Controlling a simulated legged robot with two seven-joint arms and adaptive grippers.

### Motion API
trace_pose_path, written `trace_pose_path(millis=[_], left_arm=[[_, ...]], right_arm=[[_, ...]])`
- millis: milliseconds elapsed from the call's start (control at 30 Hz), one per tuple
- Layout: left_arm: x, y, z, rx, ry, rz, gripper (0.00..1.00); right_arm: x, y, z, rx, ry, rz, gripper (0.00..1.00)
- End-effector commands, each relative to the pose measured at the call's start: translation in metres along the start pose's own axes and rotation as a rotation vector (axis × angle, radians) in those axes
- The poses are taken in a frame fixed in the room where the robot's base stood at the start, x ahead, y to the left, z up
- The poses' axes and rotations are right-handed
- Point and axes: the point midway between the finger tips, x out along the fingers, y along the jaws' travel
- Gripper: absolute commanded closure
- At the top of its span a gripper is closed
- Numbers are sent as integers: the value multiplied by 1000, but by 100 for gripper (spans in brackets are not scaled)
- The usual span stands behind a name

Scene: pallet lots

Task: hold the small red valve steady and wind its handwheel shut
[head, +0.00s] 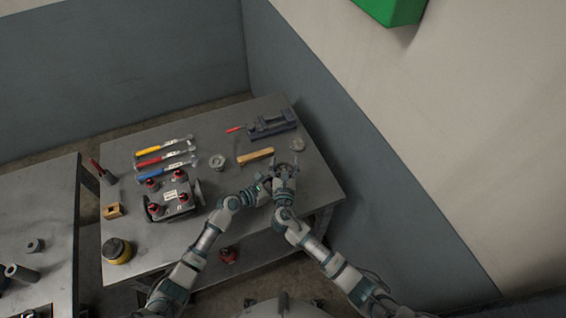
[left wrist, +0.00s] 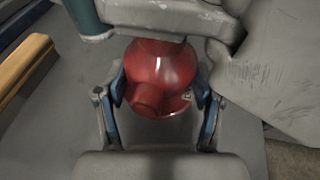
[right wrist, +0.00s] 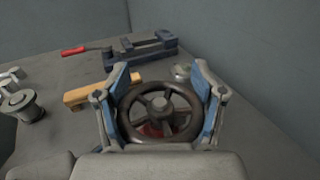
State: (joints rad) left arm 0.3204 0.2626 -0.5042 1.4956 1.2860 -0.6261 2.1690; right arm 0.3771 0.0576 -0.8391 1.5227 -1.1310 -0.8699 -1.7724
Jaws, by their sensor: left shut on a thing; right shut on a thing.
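The small red valve (left wrist: 160,75) shows in the left wrist view as a rounded red body between the two fingers of my left gripper (left wrist: 163,95), which is shut on it. Its dark, spoked handwheel (right wrist: 160,108) shows in the right wrist view, with a bit of red body behind the spokes. My right gripper (right wrist: 163,90) is shut on the handwheel, one blue-padded finger on each side of the rim. In the head view both grippers meet near the table's right part; my right gripper (head: 286,170) hides most of the valve there.
A wooden-handled tool (head: 255,156) and a dark vise (head: 272,124) lie beyond the grippers on the grey table (head: 225,135). Several coloured-handled tools, a block with red knobs (head: 172,194) and a yellow-black round item (head: 117,250) are to the left. A wall stands to the right.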

Motion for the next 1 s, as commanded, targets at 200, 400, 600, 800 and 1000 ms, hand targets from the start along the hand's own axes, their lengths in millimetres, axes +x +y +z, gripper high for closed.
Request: trace_pose_path(millis=[200, 400, 600, 800, 1000], left_arm=[[0, 0, 0, 0, 1, -1, 51], [0, 0, 0, 0, 1, -1, 51], [0, 0, 0, 0, 1, 0, 51], [0, 0, 0, -1, 0, 0, 51], [0, 0, 0, -1, 0, 0, 51]], right_arm=[[-1, -2, -1, 3, 3, -136, 66], [-1, -4, -1, 1, 3, -217, 67], [-2, -5, -1, 1, 2, -252, 67], [-2, -5, -1, 2, 3, -256, 66], [-2, -5, -1, 2, 3, -255, 26]])
